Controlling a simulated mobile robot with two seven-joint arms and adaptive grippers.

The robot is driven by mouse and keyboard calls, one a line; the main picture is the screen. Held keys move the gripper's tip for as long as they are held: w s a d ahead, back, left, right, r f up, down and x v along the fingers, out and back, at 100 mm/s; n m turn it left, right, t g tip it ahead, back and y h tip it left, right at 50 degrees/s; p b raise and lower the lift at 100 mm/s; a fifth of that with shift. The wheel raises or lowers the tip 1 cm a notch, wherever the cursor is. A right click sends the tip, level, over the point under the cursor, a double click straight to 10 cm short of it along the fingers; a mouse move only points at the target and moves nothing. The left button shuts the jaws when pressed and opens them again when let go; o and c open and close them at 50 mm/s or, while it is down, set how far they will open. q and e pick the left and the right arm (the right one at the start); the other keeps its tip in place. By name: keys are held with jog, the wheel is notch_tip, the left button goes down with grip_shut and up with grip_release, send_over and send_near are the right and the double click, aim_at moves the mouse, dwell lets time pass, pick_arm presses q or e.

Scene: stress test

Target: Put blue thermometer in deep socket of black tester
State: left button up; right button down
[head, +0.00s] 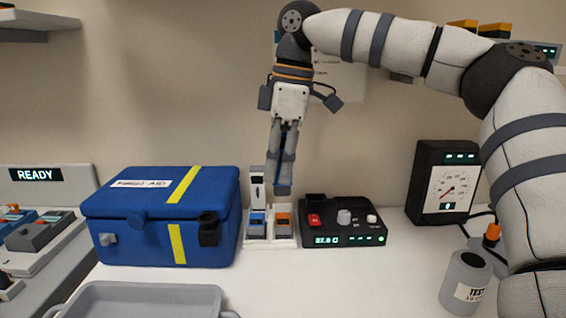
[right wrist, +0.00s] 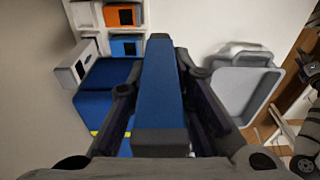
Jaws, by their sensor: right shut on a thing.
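My right gripper (head: 283,178) points down above the white rack (head: 270,242) and is shut on a long blue piece with dark grey ends, which I take for the blue thermometer (right wrist: 161,85). In the head view the fingers hide most of it. The black tester (head: 343,236) stands on the table just right of the rack, with a red button, a grey knob and a lit display reading about 37.0 C. A dark raised block (head: 316,197) is at its back left; I cannot tell which opening is the deep socket. My left gripper is not in view.
The rack has blue (head: 257,223) and orange (head: 283,221) parts and a white upright piece (head: 258,186). A blue first aid box (head: 140,215) stands left. A gauge (head: 446,182) and grey cup (head: 465,280) are right. A grey tray (head: 140,296) is in front.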

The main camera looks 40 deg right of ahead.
jog(key=shift+w+d+f, duration=0.75)
jog(key=shift+d+f, duration=0.3)
jog(key=shift+d, duration=1.35)
jog(key=shift+w+d+f, duration=0.7)
jog(key=shift+d+f, duration=0.3)
jog(key=shift+d, duration=1.4)
jog(key=shift+w+d+f, duration=0.75)
jog(key=shift+d+f, duration=0.3)
jog(key=shift+d, duration=1.35)
jog(key=shift+f+p, duration=0.3)
jog(key=shift+f, duration=1.35)
jog(key=c, duration=1.4)
grip_release()
jog(key=shift+o, duration=0.2)
jog(key=r, duration=0.4)
jog(key=s+r, duration=0.1)
jog(key=r, duration=0.3)
jog(key=d+r, duration=0.1)
jog(key=r, duration=0.2)
jog(key=shift+s+d+r, duration=0.1)
jog(key=shift+s+r, duration=0.05)
jog(key=shift+r, duration=0.25)
